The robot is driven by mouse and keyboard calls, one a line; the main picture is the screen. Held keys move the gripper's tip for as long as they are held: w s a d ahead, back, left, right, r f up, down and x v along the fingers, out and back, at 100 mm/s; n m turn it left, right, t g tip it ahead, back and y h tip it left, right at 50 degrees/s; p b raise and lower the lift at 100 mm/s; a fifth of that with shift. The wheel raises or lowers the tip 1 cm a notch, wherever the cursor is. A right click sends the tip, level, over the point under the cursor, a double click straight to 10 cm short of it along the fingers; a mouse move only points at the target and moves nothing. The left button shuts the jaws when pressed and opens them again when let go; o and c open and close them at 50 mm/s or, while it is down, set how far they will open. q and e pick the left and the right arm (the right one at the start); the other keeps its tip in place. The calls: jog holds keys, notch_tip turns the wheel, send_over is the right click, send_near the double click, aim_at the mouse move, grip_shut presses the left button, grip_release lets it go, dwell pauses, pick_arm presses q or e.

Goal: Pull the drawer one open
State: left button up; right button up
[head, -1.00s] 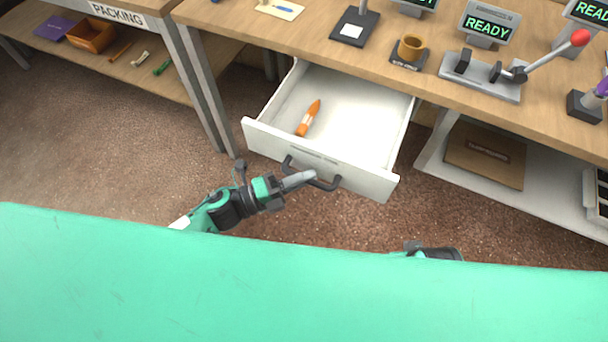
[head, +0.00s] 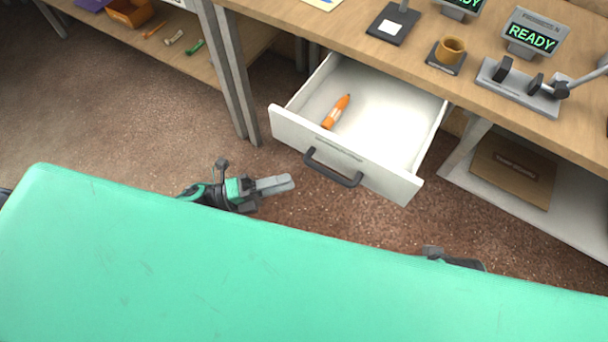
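The white drawer (head: 397,178) stands pulled out from under the wooden workbench, with its inside showing. An orange marker-like object (head: 336,112) lies inside it. The dark bar handle (head: 332,172) is on its front panel and nothing touches it. My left gripper (head: 290,183) is left of the handle, apart from it, with its grey fingers pointing right. The fingers overlap in this view, so their gap is unclear, and they hold nothing visible. A dark part of my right arm shows at the lower right, mostly hidden behind my green body; its fingers are hidden.
The workbench (head: 300,22) carries a mug (head: 451,49), a lever device (head: 520,88) and READY displays (head: 533,38). A low shelf with a brown board (head: 513,172) is right of the drawer. Metal table legs (head: 228,80) stand left. Brown floor is free before the drawer.

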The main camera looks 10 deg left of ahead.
pick_arm(q)
jog(key=v, duration=0.3)
jog(key=shift+s+a, duration=0.15)
jog(key=shift+a, duration=0.15)
pick_arm(e)
jog(key=shift+s+r, duration=0.25)
jog(key=shift+s, duration=0.05)
jog(key=shift+w+d+f, duration=0.1)
